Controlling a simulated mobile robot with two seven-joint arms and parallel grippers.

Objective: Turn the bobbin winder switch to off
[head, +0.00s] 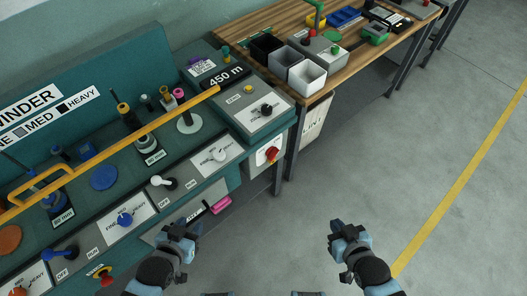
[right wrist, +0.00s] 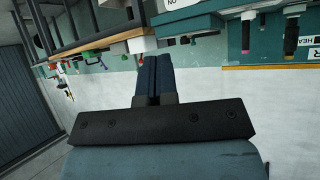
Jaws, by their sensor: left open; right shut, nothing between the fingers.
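The teal winder bench (head: 75,215) fills the left of the head view, with several switches along its front. A blue lever (head: 60,254) sits lower left, near an OFF label. A black knob (head: 266,109) is on the grey panel at the right end. I cannot tell which one is the bobbin winder switch. My left gripper (head: 180,234) is open and empty, in front of the bench. My right gripper (head: 343,232) is shut and empty over the floor; its closed fingers show in the right wrist view (right wrist: 153,78).
A white knob (head: 218,154) and a blue knob (head: 124,218) are on FINE/HEAVY plates. A red knob (head: 272,154) is on the bench's end. A yellow rail (head: 140,134) crosses above the bench. A wooden table (head: 318,85) holds bins. The floor at right is clear.

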